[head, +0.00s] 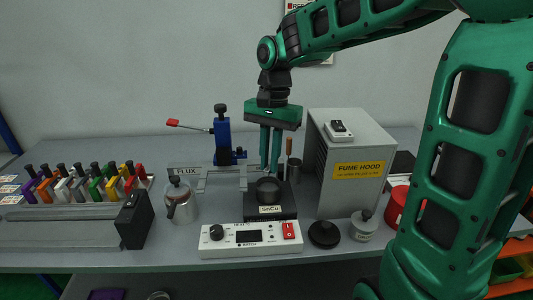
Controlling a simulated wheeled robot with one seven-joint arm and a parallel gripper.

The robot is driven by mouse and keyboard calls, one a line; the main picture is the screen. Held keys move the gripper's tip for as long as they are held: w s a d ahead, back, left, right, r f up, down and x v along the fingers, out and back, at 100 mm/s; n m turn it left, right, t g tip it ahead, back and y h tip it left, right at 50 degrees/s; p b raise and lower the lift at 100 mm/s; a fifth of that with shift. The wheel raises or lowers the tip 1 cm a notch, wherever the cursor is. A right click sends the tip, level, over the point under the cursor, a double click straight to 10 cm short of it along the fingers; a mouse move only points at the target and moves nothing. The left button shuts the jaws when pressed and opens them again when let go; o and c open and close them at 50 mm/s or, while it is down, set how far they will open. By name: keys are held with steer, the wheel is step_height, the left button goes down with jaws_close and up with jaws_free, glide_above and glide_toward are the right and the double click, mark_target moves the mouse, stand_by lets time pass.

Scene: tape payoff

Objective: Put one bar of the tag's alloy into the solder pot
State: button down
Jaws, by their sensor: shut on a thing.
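The solder pot (268,190) is a dark round pot on a black base at the middle of the bench. A white tag on the base front (269,209) reads SnCu. My gripper (270,170) points straight down just above the pot. Its green fingers are close together, shut on a thin thing that they mostly hide. I cannot make out its colour or marking, or whether it touches the pot. Several coloured pieces with dark tops (94,183) stand in a row at the left; I cannot tell whether they hold the bars.
A white control box (250,240) with a red switch stands in front of the pot. The grey fume hood (350,165) is close on the right. A metal can (180,203), a blue stand (222,140) and a FLUX sign (186,170) are to the left.

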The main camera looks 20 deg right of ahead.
steer(key=shift+f, duration=1.85)
steer(key=c, duration=1.7)
jaws_free()
steer(key=shift+r, duration=0.15)
steer(key=shift+r, duration=3.85)
steer(key=shift+s, duration=0.15)
